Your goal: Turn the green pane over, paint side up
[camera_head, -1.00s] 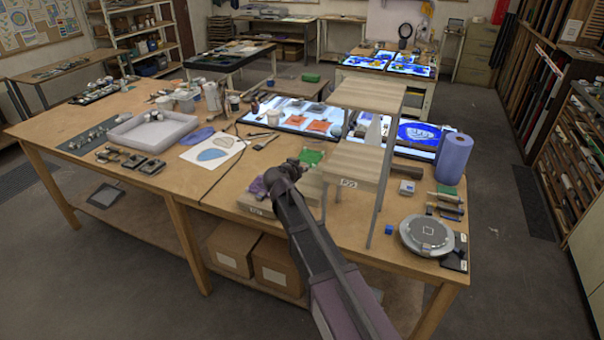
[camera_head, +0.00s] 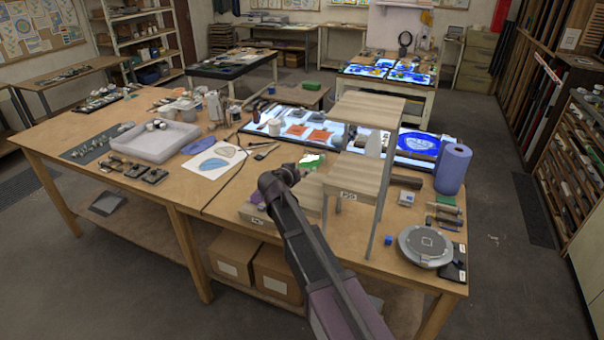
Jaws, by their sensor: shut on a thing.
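The green pane (camera_head: 312,161) shows as a small patch of green and white just past the tip of my arm, left of the upper part of a wooden stand. My gripper (camera_head: 304,168) is shut on it at its near edge. The jaws are small and partly hidden by my own wrist, so the exact grip does not show. I cannot tell which face of the pane is up or how far it is above the bench.
The wooden stand (camera_head: 354,181) with a raised shelf (camera_head: 367,109) rises close on the right. Behind lie lit panels (camera_head: 346,133) with orange panes (camera_head: 319,136). A blue roll (camera_head: 453,168) and a round grey turntable (camera_head: 425,246) stand at right.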

